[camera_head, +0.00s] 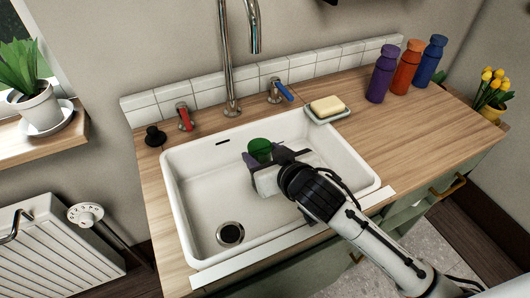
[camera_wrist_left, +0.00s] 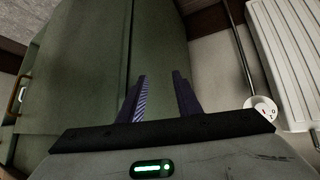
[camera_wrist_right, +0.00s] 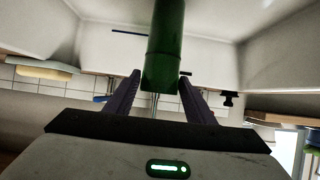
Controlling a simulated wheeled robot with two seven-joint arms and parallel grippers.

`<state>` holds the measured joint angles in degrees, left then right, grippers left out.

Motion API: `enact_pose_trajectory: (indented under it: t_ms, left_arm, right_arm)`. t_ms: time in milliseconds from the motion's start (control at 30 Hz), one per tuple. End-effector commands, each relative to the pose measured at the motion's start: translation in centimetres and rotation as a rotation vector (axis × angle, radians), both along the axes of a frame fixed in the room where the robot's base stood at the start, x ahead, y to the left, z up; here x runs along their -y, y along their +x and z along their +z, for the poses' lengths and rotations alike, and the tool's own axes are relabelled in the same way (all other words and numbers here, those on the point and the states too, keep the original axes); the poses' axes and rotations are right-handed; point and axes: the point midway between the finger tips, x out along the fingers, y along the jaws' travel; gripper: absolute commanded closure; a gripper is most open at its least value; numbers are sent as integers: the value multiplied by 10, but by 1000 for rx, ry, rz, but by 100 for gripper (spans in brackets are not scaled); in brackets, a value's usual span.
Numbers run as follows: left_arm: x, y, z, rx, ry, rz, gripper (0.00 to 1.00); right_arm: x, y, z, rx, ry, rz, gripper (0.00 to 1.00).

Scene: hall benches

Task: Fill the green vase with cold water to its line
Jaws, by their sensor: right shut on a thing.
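My right gripper (camera_head: 262,158) reaches into the white sink (camera_head: 200,195) and is shut on the green vase (camera_head: 260,147), whose top shows past the fingers. The chrome spout (camera_head: 254,42) hangs above and behind the vase; no water stream shows. The blue-handled tap (camera_head: 280,92) is right of the spout, the red-handled tap (camera_head: 184,117) left. My left gripper (camera_wrist_left: 158,98) is open and empty, facing the green cabinet front (camera_wrist_left: 80,80).
A soap bar (camera_head: 327,105) lies on a dish right of the sink. Purple (camera_head: 380,75), orange (camera_head: 406,68) and blue (camera_head: 430,60) bottles stand at the back right. A black stopper (camera_head: 155,136) sits left of the taps. The right worktop is mostly free.

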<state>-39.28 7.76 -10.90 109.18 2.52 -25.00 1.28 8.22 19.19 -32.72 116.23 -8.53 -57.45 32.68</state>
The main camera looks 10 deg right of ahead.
Motion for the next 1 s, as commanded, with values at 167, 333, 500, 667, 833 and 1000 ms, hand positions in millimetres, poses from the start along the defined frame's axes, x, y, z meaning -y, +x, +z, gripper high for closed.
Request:
enact_pose_trajectory:
  t_ms: [167,333,500,667,833,1000]
  left_arm:
    - [0,0,-1,2,0,0,69]
    - [1,1,1,5,-2,0,69]
    - [1,1,1,5,-2,0,69]
    - [1,1,0,6,-2,0,69]
    - [1,1,0,5,-2,0,69]
    - [1,1,0,5,-2,0,69]
  right_arm:
    - [0,0,-2,3,1,0,92]
    - [0,0,-2,3,1,0,92]
    - [0,0,-2,3,1,0,92]
    - [0,0,-5,2,0,0,92]
    - [0,0,-6,2,0,0,36]
    - [0,0,-6,2,0,0,29]
